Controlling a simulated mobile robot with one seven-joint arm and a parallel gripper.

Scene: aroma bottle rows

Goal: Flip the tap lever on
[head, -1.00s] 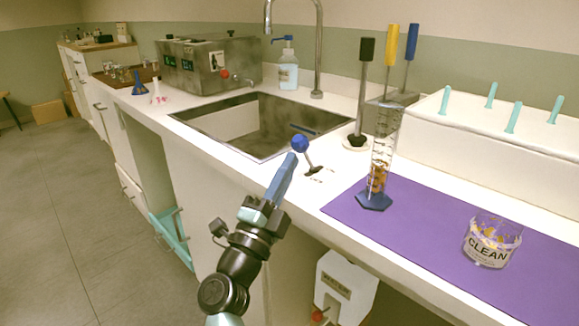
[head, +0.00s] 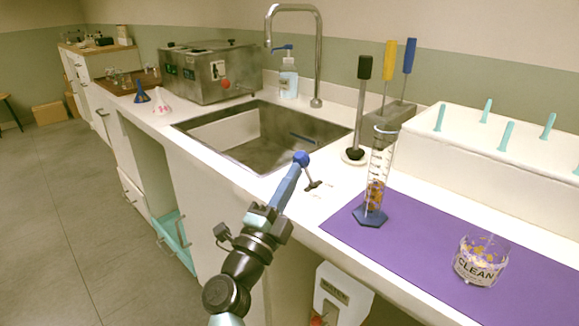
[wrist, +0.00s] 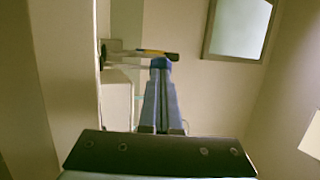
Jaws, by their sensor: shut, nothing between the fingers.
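The tap lever has a round blue knob (head: 301,157) on a dark stem. Its small dark base (head: 314,186) stands on the white counter in front of the sink. The stem leans up and to the left. My gripper (head: 295,168) is shut and empty, its light blue fingers reaching up to the knob. They overlap it in the head view; I cannot tell whether they touch. In the wrist view my gripper (wrist: 160,92) points forward, with a darker blue shape at its tip that may be the knob. The curved metal tap (head: 318,60) stands behind the sink; no water is visible.
The steel sink (head: 225,135) lies behind the lever. To the right are a measuring cylinder (head: 378,170), a purple mat (head: 400,248), a clear "CLEAN" beaker (head: 480,265) and a holder with upright handled tools (head: 390,112). A soap bottle (head: 288,80) stands at the back.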

